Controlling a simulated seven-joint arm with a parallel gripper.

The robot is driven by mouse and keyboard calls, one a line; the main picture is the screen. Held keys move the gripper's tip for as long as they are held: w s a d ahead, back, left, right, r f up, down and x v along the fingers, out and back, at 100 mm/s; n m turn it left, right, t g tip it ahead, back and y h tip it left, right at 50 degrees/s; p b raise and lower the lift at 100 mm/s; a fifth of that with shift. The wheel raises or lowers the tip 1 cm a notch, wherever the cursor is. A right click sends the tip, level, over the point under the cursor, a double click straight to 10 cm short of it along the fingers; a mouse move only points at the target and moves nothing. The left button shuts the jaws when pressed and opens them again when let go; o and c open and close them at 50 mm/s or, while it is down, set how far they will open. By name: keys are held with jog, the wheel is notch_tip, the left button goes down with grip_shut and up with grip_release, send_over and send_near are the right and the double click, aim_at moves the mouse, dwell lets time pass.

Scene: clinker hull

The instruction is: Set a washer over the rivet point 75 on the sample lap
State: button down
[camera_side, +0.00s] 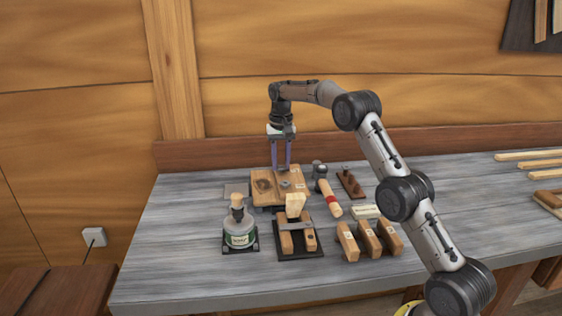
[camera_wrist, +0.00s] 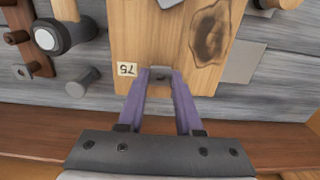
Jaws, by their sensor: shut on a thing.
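The sample lap is a wooden board on the bench, in the side view (camera_side: 263,198) and the wrist view (camera_wrist: 130,28). A small label reading 75 (camera_wrist: 127,69) lies near its edge. My gripper (camera_wrist: 161,75) has two purple fingers pointing down at the board beside this label. It is shut on a small grey metal piece, seemingly the washer (camera_wrist: 160,71), between the fingertips. The rivet point is hidden or too small to tell apart from it. In the side view my gripper (camera_side: 281,168) is over the back part of the board; contact cannot be judged.
A hammer with a red band (camera_side: 332,199) lies right of the board. A labelled jar (camera_side: 240,232), a wooden block holder (camera_side: 298,238) and several wooden blocks (camera_side: 368,238) are in front. The bench's left side is clear.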

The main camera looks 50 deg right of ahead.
jog(key=shift+f, duration=0.25)
jog(key=c, duration=0.5)
grip_release()
jog(key=shift+r, duration=4.05)
